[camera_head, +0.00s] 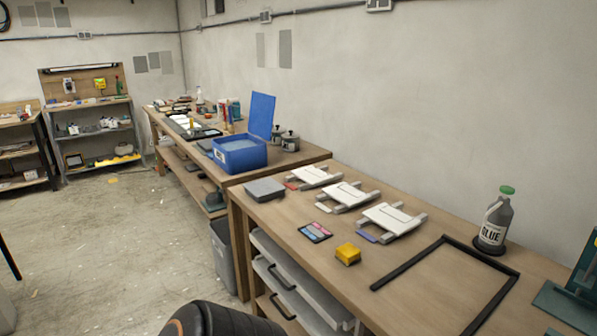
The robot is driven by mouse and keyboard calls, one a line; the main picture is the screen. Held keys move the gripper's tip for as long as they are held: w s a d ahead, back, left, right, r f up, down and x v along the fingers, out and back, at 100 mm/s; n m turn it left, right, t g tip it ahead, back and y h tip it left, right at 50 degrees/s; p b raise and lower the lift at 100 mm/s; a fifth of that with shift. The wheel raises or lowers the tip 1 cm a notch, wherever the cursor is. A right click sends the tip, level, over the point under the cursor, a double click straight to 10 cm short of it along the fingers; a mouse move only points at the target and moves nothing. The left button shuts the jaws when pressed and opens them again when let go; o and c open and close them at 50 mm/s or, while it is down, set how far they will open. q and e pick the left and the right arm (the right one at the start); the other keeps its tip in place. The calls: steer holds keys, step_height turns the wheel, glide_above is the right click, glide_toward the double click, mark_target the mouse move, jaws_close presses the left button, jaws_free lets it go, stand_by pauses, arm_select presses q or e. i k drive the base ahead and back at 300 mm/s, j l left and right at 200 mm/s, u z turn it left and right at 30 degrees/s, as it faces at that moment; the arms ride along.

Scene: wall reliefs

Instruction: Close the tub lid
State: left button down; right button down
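A blue tub (238,155) stands on the far workbench, near that bench's front corner. Its blue lid (262,115) stands upright at the tub's back right side, so the tub is open. Pale blue-grey contents show inside the tub. Neither of my grippers is in view. A dark rounded part at the bottom edge may be part of my own arm.
The near wooden bench (408,278) holds several white relief pieces, a yellow block (347,254), a black frame (446,306) and a glue bottle (494,222). Dark jars (290,141) stand right beside the tub. A grey bin (224,256) is below. The floor (120,250) at left is open.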

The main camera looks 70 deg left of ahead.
mark_target(262, 106)
steer(key=j+u, duration=0.1)
steer(key=u, duration=2.65)
steer(key=i+j+u, duration=0.65)
steer(key=i, duration=0.15)
steer(key=i+u, duration=0.45)
steer(key=i, duration=0.8)
steer(key=i+z, duration=0.25)
steer(key=i, duration=0.15)
steer(key=i+j+z, duration=0.5)
steer(key=i, duration=0.2)
